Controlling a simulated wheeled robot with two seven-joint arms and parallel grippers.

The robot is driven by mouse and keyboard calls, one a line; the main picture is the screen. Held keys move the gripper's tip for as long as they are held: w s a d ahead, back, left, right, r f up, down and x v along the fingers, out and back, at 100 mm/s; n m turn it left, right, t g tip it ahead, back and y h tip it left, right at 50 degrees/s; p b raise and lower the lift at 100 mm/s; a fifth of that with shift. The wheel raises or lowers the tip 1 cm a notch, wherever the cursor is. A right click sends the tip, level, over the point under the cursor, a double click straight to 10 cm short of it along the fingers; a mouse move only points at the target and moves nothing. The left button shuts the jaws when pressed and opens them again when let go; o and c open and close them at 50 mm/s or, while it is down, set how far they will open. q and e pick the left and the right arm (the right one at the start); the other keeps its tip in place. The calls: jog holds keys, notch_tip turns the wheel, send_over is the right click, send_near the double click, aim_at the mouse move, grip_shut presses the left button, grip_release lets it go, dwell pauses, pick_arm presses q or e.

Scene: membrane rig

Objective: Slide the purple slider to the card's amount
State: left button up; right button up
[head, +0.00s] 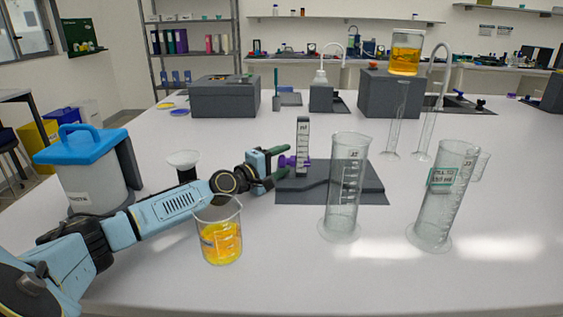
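The purple slider (292,161) sits low on an upright scale post (303,135) with dark marks. The post stands on a dark grey base (340,182). My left gripper (281,164) reaches in from the left at the slider's height. Its two dark-green-tipped fingers are apart, one farther back and one nearer, with the slider's left end at or between their tips. I cannot tell whether they touch it. A teal-edged card (443,178) on the right cylinder appears to say fill to 150 ml, but the small print is unclear. My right gripper is not in view.
Clear measuring cylinders stand in front of the base (345,190) and right of it (436,215). A beaker of orange liquid (221,242) stands near my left forearm. A blue-lidded container (92,170) is at left. Grey boxes (225,100) stand behind.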

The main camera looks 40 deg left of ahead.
pick_arm(q)
jog(key=s, duration=0.5)
jog(key=shift+s+a, duration=0.2)
jog(key=shift+a, duration=0.2)
jog(key=shift+s+a, duration=0.15)
jog(key=shift+s, duration=0.8)
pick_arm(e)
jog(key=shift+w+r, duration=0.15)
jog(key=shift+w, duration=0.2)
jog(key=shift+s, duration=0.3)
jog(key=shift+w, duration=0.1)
